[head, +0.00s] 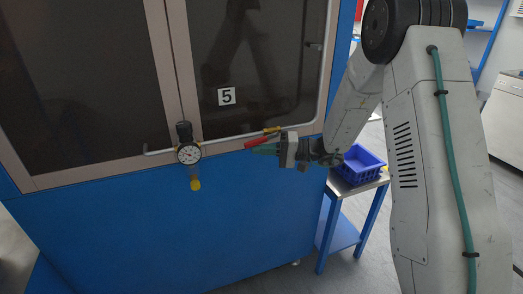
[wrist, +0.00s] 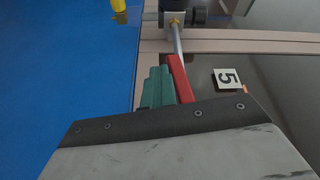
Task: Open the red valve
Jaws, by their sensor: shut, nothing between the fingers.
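The red valve lever (head: 256,142) shows on the thin pipe (head: 225,139) along the machine front, beside a brass-coloured fitting (head: 272,131). It lies roughly along the pipe, at a slight angle. My gripper (head: 262,150) has teal fingers, shut and empty, right beside the lever. The closed fingers also show in the wrist view (wrist: 157,88). I cannot tell whether they touch the lever.
A round pressure gauge (head: 189,153) with a yellow-tipped regulator (head: 195,184) hangs left of the lever. Dark framed window panels (head: 80,90) stand behind the pipe, one with a "5" label (head: 227,96). A blue basket (head: 358,166) sits on a small stand to the right.

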